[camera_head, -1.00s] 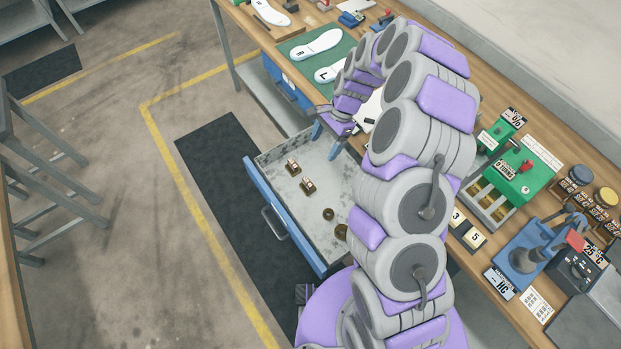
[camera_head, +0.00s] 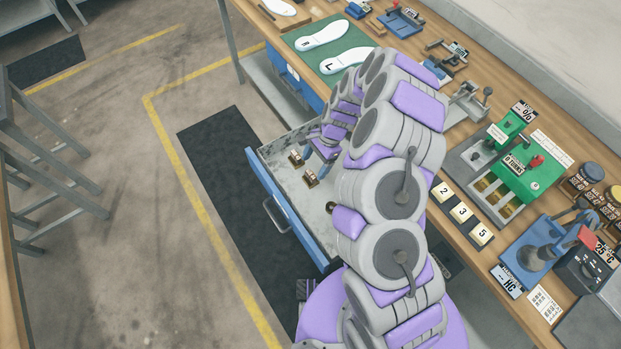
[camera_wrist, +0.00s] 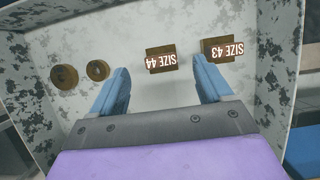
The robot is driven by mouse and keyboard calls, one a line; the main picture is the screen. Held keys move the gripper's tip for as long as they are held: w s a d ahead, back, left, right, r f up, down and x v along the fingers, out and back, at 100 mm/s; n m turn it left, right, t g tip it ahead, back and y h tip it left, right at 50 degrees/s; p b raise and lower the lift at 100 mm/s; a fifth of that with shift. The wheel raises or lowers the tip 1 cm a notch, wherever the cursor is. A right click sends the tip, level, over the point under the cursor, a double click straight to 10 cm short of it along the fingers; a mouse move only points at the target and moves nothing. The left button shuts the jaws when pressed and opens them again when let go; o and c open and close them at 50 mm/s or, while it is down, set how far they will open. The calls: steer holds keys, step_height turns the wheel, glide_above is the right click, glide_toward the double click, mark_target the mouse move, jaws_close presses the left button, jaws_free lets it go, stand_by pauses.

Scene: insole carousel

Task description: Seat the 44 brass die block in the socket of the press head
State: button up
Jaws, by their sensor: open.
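The size 44 brass die block (camera_wrist: 160,66) lies in the open drawer, its white label upside down in the wrist view. In the head view it is the nearer of two small labelled blocks (camera_head: 311,180). My gripper (camera_wrist: 164,76) is open and empty, pointing down into the drawer; its two blue fingers lie on either side of the 44 block in the picture, apart from it. In the head view my gripper (camera_head: 318,150) is over the drawer, partly hidden by my arm. I cannot tell for sure which bench device carries the press head; its socket is not discernible.
The size 43 block (camera_wrist: 222,54) lies close beside the right finger. Two round brass pieces (camera_wrist: 64,77) lie to the left. The drawer (camera_head: 268,190) has raised walls. A blue lever device (camera_head: 535,250) and a green unit (camera_head: 522,172) stand on the bench.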

mark_target(311, 174)
steer(key=x, duration=0.2)
steer(key=b+x, duration=0.1)
steer(key=x, duration=0.1)
steer(key=shift+w+d+f, duration=0.1)
steer(key=shift+w+f, duration=0.05)
steer(key=shift+f, duration=0.25)
steer(key=shift+c, duration=0.3)
steer(key=c, duration=1.3)
